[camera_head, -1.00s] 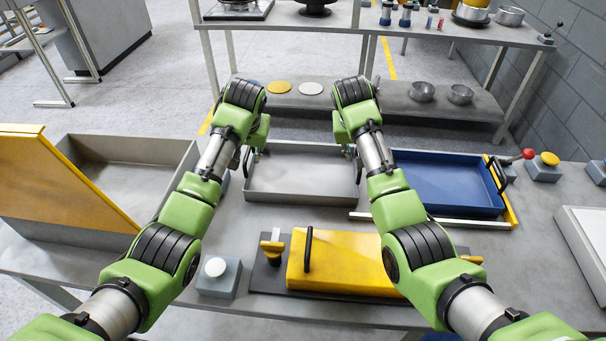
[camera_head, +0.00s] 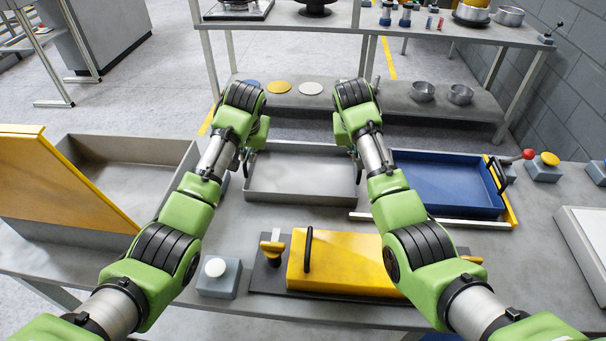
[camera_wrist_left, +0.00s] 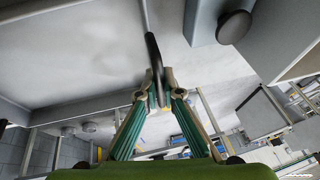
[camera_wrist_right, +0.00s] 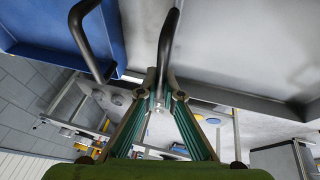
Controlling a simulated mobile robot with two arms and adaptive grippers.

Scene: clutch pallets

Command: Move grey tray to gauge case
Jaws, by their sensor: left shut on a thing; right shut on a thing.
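The grey tray (camera_head: 301,189) sits at the middle of the bench, left of the blue tray. My left gripper (camera_head: 248,158) is at its left side, shut on a black tray handle (camera_wrist_left: 154,62) in the left wrist view. My right gripper (camera_head: 356,160) is at its right side, shut on the other black handle (camera_wrist_right: 166,50) in the right wrist view. The fingertips are largely hidden by my arms in the head view. An open grey case (camera_head: 178,151) with a raised yellow lid (camera_head: 60,185) stands at the left; no label shows which is the gauge case.
The blue tray (camera_head: 447,184) stands close at the right, beside a yellow strip. A yellow block with a black handle (camera_head: 340,262) lies in front. A button box (camera_head: 219,280) stands front left. A second bench with several parts stands behind.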

